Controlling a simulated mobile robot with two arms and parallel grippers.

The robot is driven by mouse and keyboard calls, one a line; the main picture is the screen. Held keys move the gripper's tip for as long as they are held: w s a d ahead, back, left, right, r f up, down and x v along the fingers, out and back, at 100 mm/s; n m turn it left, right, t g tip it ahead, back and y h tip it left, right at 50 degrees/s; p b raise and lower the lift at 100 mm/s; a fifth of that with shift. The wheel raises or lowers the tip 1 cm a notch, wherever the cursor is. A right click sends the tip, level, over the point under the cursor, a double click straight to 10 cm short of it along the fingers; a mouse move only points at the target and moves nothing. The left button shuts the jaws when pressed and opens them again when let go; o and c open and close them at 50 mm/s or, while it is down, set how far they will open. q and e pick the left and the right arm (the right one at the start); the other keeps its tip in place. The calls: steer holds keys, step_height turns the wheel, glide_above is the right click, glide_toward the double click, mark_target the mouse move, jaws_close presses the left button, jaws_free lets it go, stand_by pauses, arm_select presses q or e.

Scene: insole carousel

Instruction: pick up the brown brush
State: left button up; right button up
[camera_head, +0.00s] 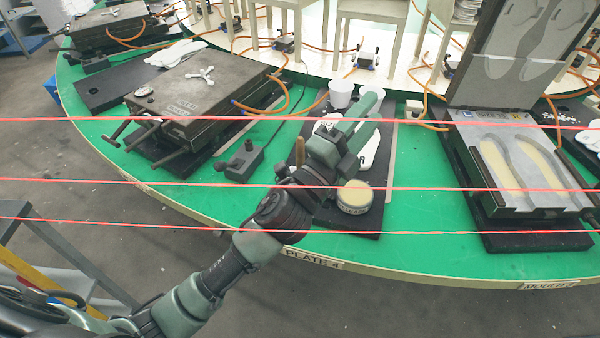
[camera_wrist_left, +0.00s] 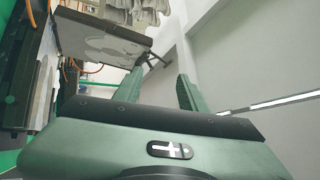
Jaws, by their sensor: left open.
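A brown upright handle (camera_head: 299,151), which looks like the brush, stands just left of my left gripper in the head view. Its lower part is hidden behind my arm. My left gripper (camera_head: 368,108) is open above the black plate (camera_head: 362,222), its fingers pointing away toward the white cup. The wrist view shows the fingers of my left gripper (camera_wrist_left: 158,88) spread apart with nothing between them. The brush cannot be made out in the wrist view. My right gripper is not in view.
Near my gripper are a round tin with a cream top (camera_head: 355,196), a white cup (camera_head: 341,93) and white insoles (camera_head: 371,150). A closed mould (camera_head: 200,95) stands left, an open mould (camera_head: 515,165) right. Thin red lines cross the head view.

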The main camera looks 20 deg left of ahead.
arm_select(q)
steer(key=s+d+r+m+g+h, duration=0.2)
steer(key=d+m+g+h, duration=0.25)
steer(key=m, duration=0.35)
steer(key=s+d+r+m+g+h, duration=0.2)
steer(key=d+r+m+g+h, duration=0.15)
steer(key=d+m+h, duration=0.3)
steer(key=s+d+f+m+g+y, duration=0.1)
steer(key=s+d+f+m+g, duration=0.35)
steer(key=m+g, duration=0.7)
steer(key=m+y, duration=1.1)
steer(key=y, duration=1)
glide_above(299, 154)
steer(key=f, duration=0.9)
steer(key=shift+w+d+f, duration=0.2)
steer(key=shift+d+f, duration=0.1)
steer(key=shift+f, duration=0.05)
steer(key=shift+a+f, duration=0.15)
steer(key=shift+f, duration=0.1)
steer(key=f, duration=0.2)
steer(key=f+p, duration=0.1)
steer(key=f, duration=0.1)
steer(key=f+p, duration=0.1)
steer(key=f, duration=0.2)
steer(key=shift+w+a, duration=0.35)
jaws_close()
